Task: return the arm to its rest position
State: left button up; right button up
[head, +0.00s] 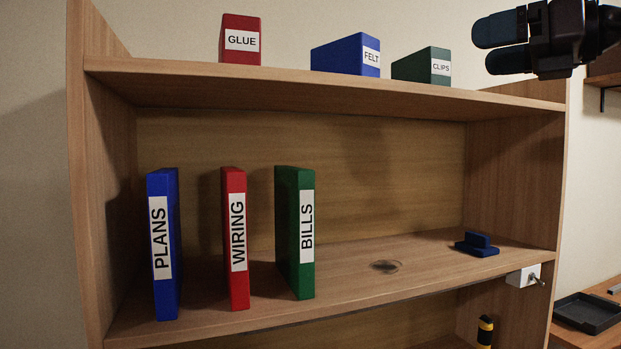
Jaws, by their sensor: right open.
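My right gripper (502,46) is at the top right of the head view, in front of the right end of the shelf unit's top board. Its dark fingers point left and are apart, with nothing between them. It is to the right of the green CLIPS box (412,66) and appears clear of it. My left gripper is not in the head view.
The wooden shelf unit (325,79) also bears GLUE (240,55) and FELT (335,56) boxes. A white switch box (522,276) and black tray (588,313) are at right.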

jog(key=w+a+f+m+g+y, duration=0.1)
jog(key=w+a+f+m+y, duration=0.2)
jog(key=f, duration=0.9)
jog(key=w+a+f+m+g+y, duration=0.1)
jog(key=w+f+m, duration=0.3)
jog(key=f, duration=0.7)
jog(key=d+f+m+t+h, duration=0.2)
jog(key=f+m+t, duration=0.2)
jog(key=f+m, duration=0.65)
jog(key=d+f+m+t+h, duration=0.2)
jog(key=f+m+t+h, duration=0.3)
jog(key=f, duration=1)
jog(key=s+d+f+m+h, duration=0.1)
jog(key=s+f+m+h, duration=0.2)
jog(key=f, duration=0.4)
jog(key=s+d+f+m+g+h, duration=0.1)
jog(key=s+f+m+h, duration=0.1)
jog(key=s+f+m, duration=0.3)
jog(key=s+d+f+m+h, duration=0.1)
jog(key=s+f+m+h, duration=0.1)
jog(key=f+m, duration=0.45)
jog(key=s+f+m+g+h, duration=0.3)
jog(key=s+f+m+g, duration=0.3)
jog(key=s+f, duration=1)
jog(key=shift+s+a+f+h, duration=0.15)
jog(key=shift+s+f+h, duration=0.2)
jog(key=shift+s, duration=0.45)
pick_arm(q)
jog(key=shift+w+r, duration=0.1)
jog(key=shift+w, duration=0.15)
